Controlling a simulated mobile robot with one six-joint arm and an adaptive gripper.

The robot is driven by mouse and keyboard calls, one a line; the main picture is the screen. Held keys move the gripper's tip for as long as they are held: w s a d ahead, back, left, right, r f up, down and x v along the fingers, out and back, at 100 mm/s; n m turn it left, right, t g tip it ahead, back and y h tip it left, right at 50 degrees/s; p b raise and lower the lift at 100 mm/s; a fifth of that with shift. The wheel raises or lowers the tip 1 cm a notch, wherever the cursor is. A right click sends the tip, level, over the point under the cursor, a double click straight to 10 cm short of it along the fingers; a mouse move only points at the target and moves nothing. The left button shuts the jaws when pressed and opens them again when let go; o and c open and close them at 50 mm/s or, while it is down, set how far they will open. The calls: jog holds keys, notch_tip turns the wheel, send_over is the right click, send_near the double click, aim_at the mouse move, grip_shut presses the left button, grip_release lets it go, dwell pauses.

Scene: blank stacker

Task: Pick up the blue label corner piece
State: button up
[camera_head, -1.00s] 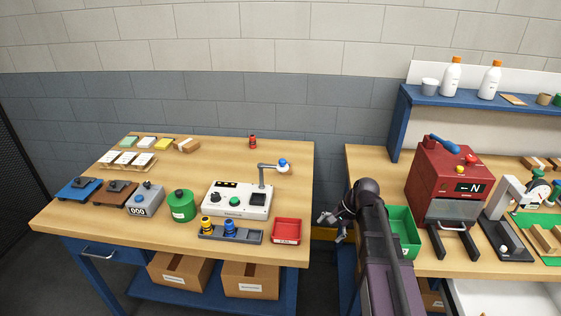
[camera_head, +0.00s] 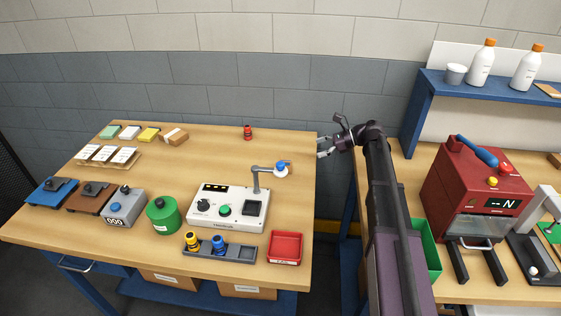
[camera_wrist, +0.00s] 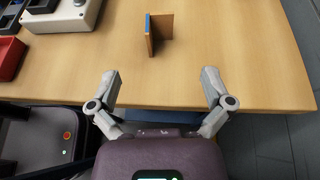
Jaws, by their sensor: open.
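The blue label corner piece (camera_wrist: 157,34) stands upright on the wooden table in the wrist view. It is a small brown angled piece with a blue face on its left side. I cannot surely make it out in the head view. My gripper (camera_wrist: 161,74) is open and empty, its fingers spread wide. The piece lies beyond the fingertips, roughly centred between them and apart from both. In the head view, my gripper (camera_head: 322,147) is at the right edge of the left table, near its back corner.
A white control box (camera_head: 228,206) with a bent lamp-like arm (camera_head: 263,172) stands on the left table (camera_head: 190,165). A red tray (camera_head: 285,246) lies at its front right. A small red object (camera_head: 248,132) stands near the back edge. Table around the piece is clear.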

jog(key=shift+w+a+r, duration=0.15)
jog(key=b, duration=0.3)
send_near(281, 157)
jog(key=x, duration=0.4)
jog(key=shift+w+f, duration=0.15)
jog(key=shift+f, duration=0.1)
jog(key=shift+a+f, duration=0.1)
jog(key=shift+a, duration=0.35)
jog(key=shift+b+x, duration=1.1)
jog(key=shift+x, duration=1.5)
jog(key=shift+c, duration=0.2)
